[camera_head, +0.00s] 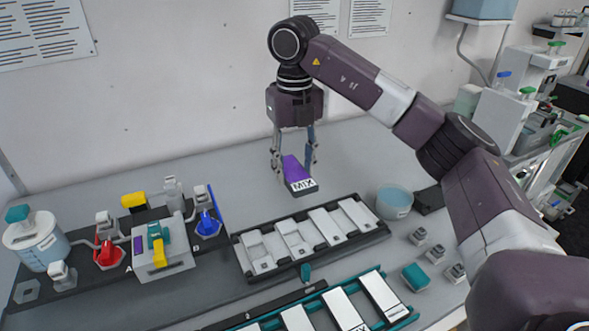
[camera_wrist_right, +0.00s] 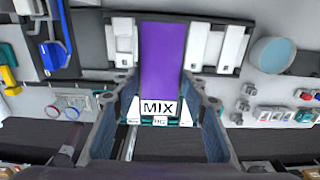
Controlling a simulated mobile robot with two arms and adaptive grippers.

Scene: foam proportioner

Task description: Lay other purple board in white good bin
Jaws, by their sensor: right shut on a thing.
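My right gripper (camera_head: 295,160) hangs above the bench, shut on a purple board (camera_head: 292,168) with a white MIX label and a dark end. The board is tilted in the head view, its label end lower and toward the front, clear of the rack below. In the right wrist view, the purple board (camera_wrist_right: 163,60) lies between the two fingers, with the MIX label facing the camera. No container is clearly recognisable as the white good bin. My left gripper is not in view.
A black rack (camera_head: 240,257) with several white pieces lies below the board. A teal-edged rack (camera_head: 405,321) is in front of it. A pale blue bowl (camera_head: 394,202) stands at the right. The bench behind the black rack is clear.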

